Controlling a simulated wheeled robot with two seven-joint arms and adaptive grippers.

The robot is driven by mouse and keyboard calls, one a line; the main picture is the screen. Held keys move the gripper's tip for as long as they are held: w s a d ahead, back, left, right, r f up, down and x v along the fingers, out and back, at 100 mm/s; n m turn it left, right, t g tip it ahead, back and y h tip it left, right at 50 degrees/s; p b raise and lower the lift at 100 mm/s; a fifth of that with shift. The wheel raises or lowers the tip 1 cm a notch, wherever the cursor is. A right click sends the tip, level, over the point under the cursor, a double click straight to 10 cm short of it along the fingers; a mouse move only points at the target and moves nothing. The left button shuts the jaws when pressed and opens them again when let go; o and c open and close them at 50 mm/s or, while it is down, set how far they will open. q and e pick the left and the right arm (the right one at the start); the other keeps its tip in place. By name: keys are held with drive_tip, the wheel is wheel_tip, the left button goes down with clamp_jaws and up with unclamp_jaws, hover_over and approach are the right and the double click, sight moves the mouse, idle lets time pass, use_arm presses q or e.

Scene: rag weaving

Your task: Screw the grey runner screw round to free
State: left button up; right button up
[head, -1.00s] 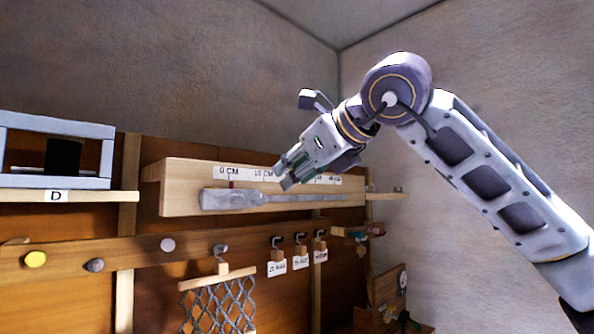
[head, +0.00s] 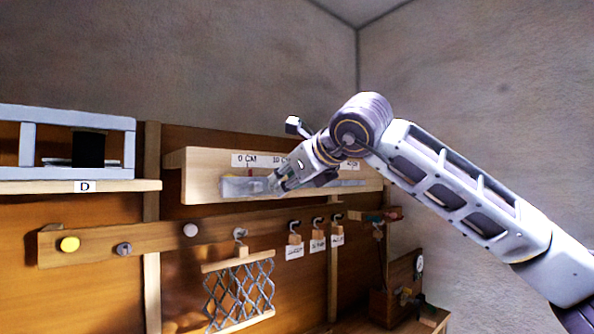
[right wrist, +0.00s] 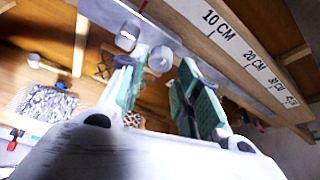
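The grey runner (head: 238,188) sits at the left of the scale on the wooden beam in the head view, near the 0 CM mark. In the right wrist view two grey knobs show under the grey bar: one at the left (right wrist: 127,36) and one close to the fingertips (right wrist: 160,59). I cannot tell which is the runner screw. My right gripper (head: 279,183) is at the runner's right end in the head view. In the right wrist view its green-padded fingers (right wrist: 163,72) are apart, with the nearer knob by their tips; contact is unclear. My left gripper is not in view.
The wooden beam (head: 203,178) carries a centimetre scale (right wrist: 240,55). Below it, a peg rail (head: 140,240) holds knobs, hooks with small tagged blocks and a hanging net (head: 238,290). A grey frame (head: 125,148) stands on shelf D at the left.

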sight(275, 186)
drive_tip(key=shift+p+x, duration=0.35)
drive_tip(key=shift+x, duration=1.35)
drive_tip(key=shift+c, duration=0.3)
drive_tip(key=c, duration=0.6)
